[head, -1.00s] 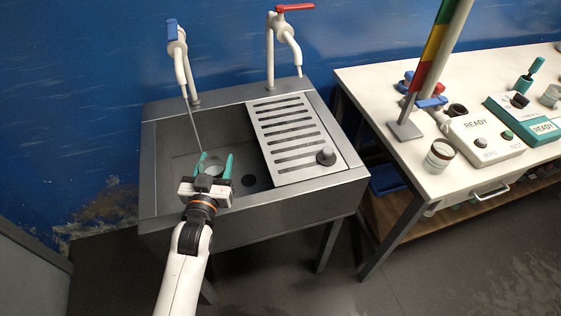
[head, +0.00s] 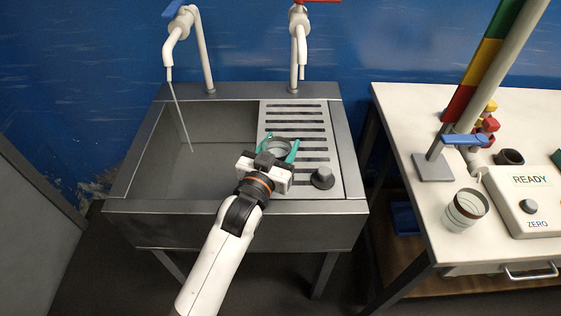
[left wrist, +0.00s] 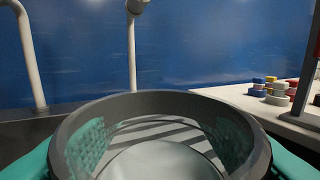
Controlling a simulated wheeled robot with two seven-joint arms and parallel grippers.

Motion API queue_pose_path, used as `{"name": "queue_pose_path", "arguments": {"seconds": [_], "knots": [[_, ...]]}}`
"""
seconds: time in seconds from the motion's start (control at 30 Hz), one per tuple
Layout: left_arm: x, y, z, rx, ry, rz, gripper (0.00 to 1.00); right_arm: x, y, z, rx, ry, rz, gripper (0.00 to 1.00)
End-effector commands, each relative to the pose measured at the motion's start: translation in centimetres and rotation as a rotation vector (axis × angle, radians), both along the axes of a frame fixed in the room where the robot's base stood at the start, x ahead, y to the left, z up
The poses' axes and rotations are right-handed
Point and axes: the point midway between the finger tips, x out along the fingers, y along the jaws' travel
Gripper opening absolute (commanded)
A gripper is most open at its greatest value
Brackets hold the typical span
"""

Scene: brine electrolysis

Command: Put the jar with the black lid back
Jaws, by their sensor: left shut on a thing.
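My left gripper (head: 277,150) is shut on a clear glass jar (head: 277,146) with a dark rim, above or on the slotted drainboard. In the left wrist view the jar (left wrist: 155,160) is between the teal finger pads, upright, and its top looks open; slats show through the glass. I see no black lid on it. A dark grey knobbed piece (head: 323,178) stands on the drainboard, right of the gripper; I cannot tell if it is a lid. Whether the jar touches the drainboard is unclear. My right gripper is out of view.
The sink basin (head: 215,150) is left of the drainboard (head: 310,125). A thin stream runs from the blue-handled tap (head: 180,25); the red-handled tap (head: 298,25) stands behind. The white table (head: 410,120) at right holds another glass jar (head: 466,210) and a READY device (head: 530,200).

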Motion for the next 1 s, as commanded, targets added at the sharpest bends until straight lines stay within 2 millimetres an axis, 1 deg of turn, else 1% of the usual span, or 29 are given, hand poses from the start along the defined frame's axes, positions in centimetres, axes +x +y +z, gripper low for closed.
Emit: {"name": "queue_pose_path", "arguments": {"seconds": [0.13, 0.23, 0.33, 0.63, 0.77, 0.8, 0.9, 1.0], "knots": [[0.0, 0.0, -1.4, -0.001, 0.0, 0.0, 0.24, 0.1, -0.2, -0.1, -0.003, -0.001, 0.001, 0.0], [0.0, 0.0, -3.0, -0.001, 0.001, 0.001, 0.24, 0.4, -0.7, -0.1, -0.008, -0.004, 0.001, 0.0], [0.0, 0.0, -4.0, -0.001, -0.001, 0.001, 0.24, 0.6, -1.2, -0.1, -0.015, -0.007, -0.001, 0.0], [0.0, 0.0, -4.3, -0.002, -0.003, 0.0, 0.24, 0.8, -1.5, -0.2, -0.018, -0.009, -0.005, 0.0], [0.0, 0.0, -4.7, -0.002, -0.002, 0.0, 0.24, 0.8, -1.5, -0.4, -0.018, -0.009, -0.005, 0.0], [0.0, 0.0, -4.7, -0.002, -0.001, 0.001, 0.58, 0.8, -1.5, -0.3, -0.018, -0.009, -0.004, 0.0], [0.0, 0.0, -4.7, -0.001, -0.001, 0.001, 0.74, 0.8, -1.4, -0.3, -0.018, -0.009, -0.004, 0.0], [0.0, 0.0, -4.7, -0.002, -0.001, 0.0, 0.74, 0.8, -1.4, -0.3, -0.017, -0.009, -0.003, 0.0]]}}
